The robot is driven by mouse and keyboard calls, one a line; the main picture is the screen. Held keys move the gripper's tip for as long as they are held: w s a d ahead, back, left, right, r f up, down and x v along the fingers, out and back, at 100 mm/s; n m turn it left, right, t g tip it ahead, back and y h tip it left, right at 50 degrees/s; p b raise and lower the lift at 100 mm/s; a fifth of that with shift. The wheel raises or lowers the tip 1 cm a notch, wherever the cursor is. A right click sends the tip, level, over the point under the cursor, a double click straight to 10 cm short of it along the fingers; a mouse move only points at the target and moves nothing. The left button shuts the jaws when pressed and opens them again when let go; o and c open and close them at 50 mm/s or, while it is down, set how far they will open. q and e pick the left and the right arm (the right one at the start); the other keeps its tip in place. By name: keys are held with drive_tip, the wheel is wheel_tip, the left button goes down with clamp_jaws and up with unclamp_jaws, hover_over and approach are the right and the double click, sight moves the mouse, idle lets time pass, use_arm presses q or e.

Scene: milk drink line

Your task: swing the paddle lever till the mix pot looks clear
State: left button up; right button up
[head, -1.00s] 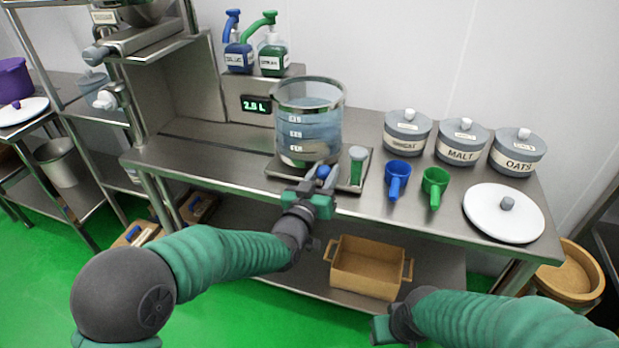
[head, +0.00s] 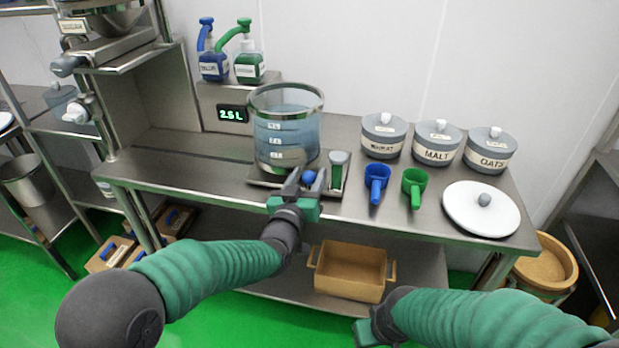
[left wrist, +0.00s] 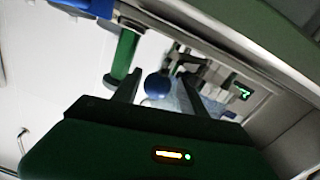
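The mix pot (head: 287,132) is a clear glass vessel with level marks, holding see-through bluish liquid, on a steel plate at the counter's front. A blue ball knob (head: 309,177), apparently the paddle lever's end, is low at the pot's front; the rest of the lever is hidden. My left gripper (head: 301,184) is open at the knob. In the left wrist view the knob (left wrist: 157,85) shows between the parted fingers, with a gap beside it; I cannot tell if they touch it. My right gripper (head: 368,332) is low at the bottom; its fingers are unclear.
A green cylinder with a grey top (head: 338,172) stands close right of the knob. Blue (head: 376,182) and green (head: 414,186) scoops, lidded canisters (head: 437,143) and a white lid (head: 481,210) are further right. A display (head: 233,114) reads 2.5 L.

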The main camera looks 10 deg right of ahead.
use_arm(q)
drive_tip(key=shift+s+d+f, duration=0.1)
drive_tip(key=shift+s, duration=0.35)
drive_tip(key=p+v, duration=0.1)
drive_tip(key=v, duration=1.5)
drive_tip(key=shift+a, duration=0.2)
